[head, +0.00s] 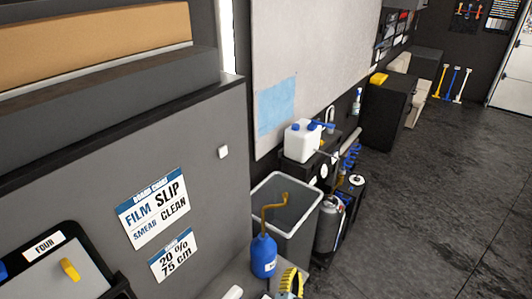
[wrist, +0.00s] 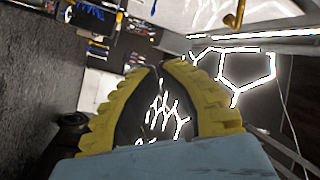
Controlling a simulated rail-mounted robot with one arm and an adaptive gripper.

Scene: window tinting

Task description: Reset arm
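My gripper (wrist: 161,68) has two yellow, ribbed fingers with black inner sides. In the wrist view its fingertips come together at the top, with nothing seen held between them. A blue-grey body part of mine fills the bottom of that view. In the head view the yellow fingers of my gripper (head: 291,281) show at the bottom edge, just right of a blue bottle (head: 263,256) with a bent orange spout. Most of my arm is out of view there.
A grey bin (head: 288,205) stands behind the blue bottle. A white canister (head: 302,141) sits on a dark stand, with a grey sprayer tank (head: 329,222) beside it. A grey panel with signs (head: 153,208) fills the left. The dark floor (head: 440,190) at right is clear.

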